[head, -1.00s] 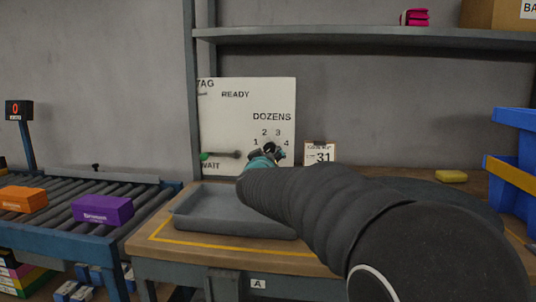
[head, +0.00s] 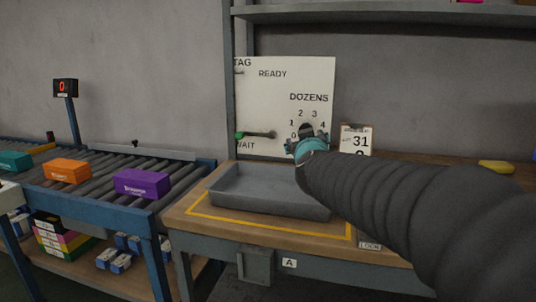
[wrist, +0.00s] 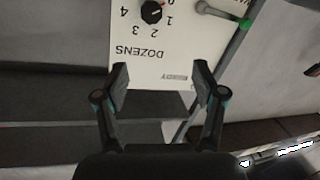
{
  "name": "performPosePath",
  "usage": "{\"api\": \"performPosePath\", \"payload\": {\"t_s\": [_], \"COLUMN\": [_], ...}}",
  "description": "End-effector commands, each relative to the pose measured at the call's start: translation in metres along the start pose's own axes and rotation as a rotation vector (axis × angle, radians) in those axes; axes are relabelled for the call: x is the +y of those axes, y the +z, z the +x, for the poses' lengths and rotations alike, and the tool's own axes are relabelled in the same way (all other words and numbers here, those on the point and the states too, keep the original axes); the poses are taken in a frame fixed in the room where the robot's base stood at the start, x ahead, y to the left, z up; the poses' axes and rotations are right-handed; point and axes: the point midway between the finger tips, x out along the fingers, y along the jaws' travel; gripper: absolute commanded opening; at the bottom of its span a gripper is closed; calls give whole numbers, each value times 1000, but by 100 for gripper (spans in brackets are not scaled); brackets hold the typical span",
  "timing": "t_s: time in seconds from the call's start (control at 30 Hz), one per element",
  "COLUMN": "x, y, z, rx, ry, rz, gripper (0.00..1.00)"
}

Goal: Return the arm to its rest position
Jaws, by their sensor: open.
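My gripper (wrist: 160,85) is open and empty in the wrist view, its two dark fingers spread apart in front of a white panel (wrist: 150,65). The panel carries the words DOZENS and READY, a round black knob (wrist: 151,12) and a lever with a green tip (wrist: 244,24). In the head view my arm reaches in from the right, and its end (head: 310,148) overlaps the lower right of the panel (head: 290,85). The fingertips are hard to make out there, and the arm hides part of the bench.
An empty grey tray (head: 270,207) sits on the bench inside a yellow outline. A roller conveyor (head: 95,200) at left carries orange (head: 67,171), purple (head: 142,183) and teal boxes. A date card (head: 356,140) stands beside the panel. A yellow block (head: 496,167) lies at right. A shelf (head: 390,12) runs overhead.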

Motion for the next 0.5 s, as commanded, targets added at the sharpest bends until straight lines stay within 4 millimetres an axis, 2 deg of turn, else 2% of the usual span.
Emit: {"api": "performPosePath", "payload": {"t_s": [0.03,0.13,0.27,0.5], "x": [2,-5,-12,-10], "y": [0,12,42,127], "z": [-18,-54,-107,-211], "rx": [-8,-60,-186,-512], "ry": [-42,-140,-242,-271], "rz": [34,94,168,291], "gripper": [70,70,70,70]}}
